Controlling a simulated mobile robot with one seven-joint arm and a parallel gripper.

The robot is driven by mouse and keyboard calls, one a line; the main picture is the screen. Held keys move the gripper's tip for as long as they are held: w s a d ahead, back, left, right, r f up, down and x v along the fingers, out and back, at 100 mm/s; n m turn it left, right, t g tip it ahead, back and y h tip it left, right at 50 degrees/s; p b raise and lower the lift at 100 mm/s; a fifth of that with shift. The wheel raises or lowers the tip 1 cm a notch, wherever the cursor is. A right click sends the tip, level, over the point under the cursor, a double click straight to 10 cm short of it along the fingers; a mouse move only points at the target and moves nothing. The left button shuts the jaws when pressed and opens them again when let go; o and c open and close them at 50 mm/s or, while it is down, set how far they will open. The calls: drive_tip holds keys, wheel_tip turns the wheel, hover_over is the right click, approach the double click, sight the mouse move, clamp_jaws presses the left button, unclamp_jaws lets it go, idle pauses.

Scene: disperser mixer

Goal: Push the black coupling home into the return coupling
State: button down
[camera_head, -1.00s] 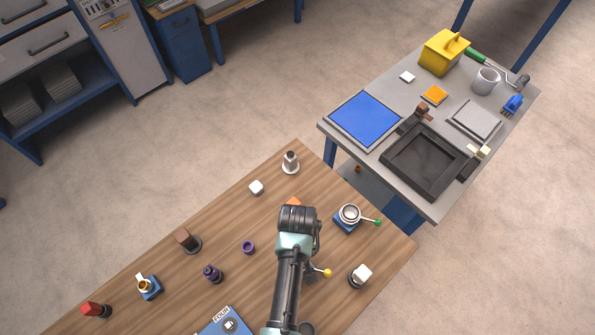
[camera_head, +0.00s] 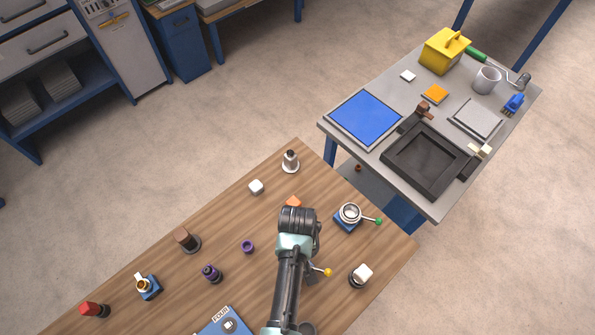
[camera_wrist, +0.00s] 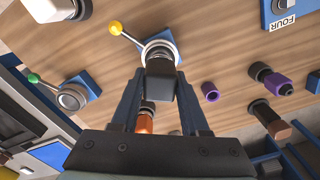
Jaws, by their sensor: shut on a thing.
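In the wrist view my gripper (camera_wrist: 160,80) is shut on the black coupling (camera_wrist: 160,88), a dark squarish body with one finger on each side. The coupling's far end meets the metal ring of a socket (camera_wrist: 150,46) on a blue base, with a yellow-ball lever (camera_wrist: 115,28) sticking out to the left. I take this to be the return coupling. How deep the black coupling sits in the ring cannot be told. In the head view my arm hides the gripper and the coupling; only the yellow lever ball (camera_head: 328,272) shows beside the arm.
A similar socket with a green-ball lever (camera_head: 349,213) stands close by. A white-topped piece (camera_head: 362,274), purple ring (camera_head: 248,246), purple coupling (camera_head: 211,272) and orange piece (camera_head: 293,202) stand around on the wooden table. A grey table (camera_head: 330,124) is beyond.

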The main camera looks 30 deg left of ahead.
drive_tip(key=shift+f+b, duration=1)
drive_tip(key=shift+f, duration=0.4)
drive_tip(key=shift+c, duration=1.6)
unclamp_jaws()
drive_tip(key=shift+r, duration=0.1)
wheel_tip(320, 180, up, 13)
drive_tip(key=shift+f+b, duration=0.1)
drive_tip(key=shift+b, duration=0.45)
